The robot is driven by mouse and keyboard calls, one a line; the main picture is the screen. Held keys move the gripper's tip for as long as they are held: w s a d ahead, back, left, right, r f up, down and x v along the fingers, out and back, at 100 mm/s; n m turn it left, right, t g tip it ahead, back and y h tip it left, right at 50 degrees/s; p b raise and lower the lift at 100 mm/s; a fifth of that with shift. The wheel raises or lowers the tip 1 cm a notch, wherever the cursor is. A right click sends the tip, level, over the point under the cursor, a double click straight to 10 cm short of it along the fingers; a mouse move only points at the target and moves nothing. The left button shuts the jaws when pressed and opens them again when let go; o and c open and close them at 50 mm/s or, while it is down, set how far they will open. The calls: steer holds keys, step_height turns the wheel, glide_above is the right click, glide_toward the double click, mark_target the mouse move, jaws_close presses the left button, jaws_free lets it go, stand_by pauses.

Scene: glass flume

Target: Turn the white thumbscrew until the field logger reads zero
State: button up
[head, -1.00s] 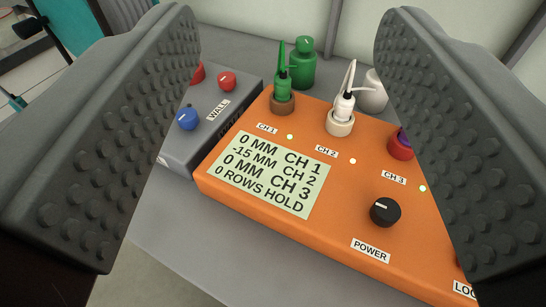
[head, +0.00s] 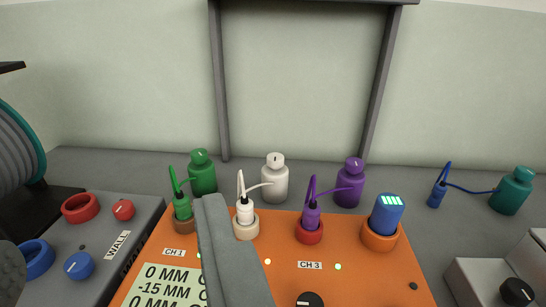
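The white thumbscrew (head: 275,160) is a capped knob with a dark index mark on top of a white bottle-shaped body (head: 275,185), upright behind the orange logger. A white cable joins it to a white plug (head: 245,210) in a pale socket. The orange field logger (head: 370,275) has a screen (head: 165,285) whose visible lines read 0 MM, -15 MM and 0 MM; its right part is hidden by a finger. My gripper (head: 110,230) is open and empty, one finger at the left edge, the other over the logger. It is apart from the thumbscrew.
A green bottle (head: 202,178) and a purple bottle (head: 349,185) flank the white one closely. A blue cylinder (head: 387,213) stands in an orange socket. A grey WALL box (head: 105,215) sits left; a teal bottle (head: 512,190) stands right. A grey frame (head: 220,90) rises behind.

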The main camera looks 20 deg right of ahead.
stand_by(0.6)
steer(key=m+g+h, duration=0.3)
steer(key=m+g, duration=0.5)
steer(key=g, duration=0.6)
glide_above(275, 157)
steer(key=s+a, duration=0.5)
step_height(275, 157, down, 2)
steer(key=x, duration=1.7)
steer(key=shift+s+d+f, duration=0.15)
steer(key=shift+f, duration=0.05)
steer(key=c, duration=1)
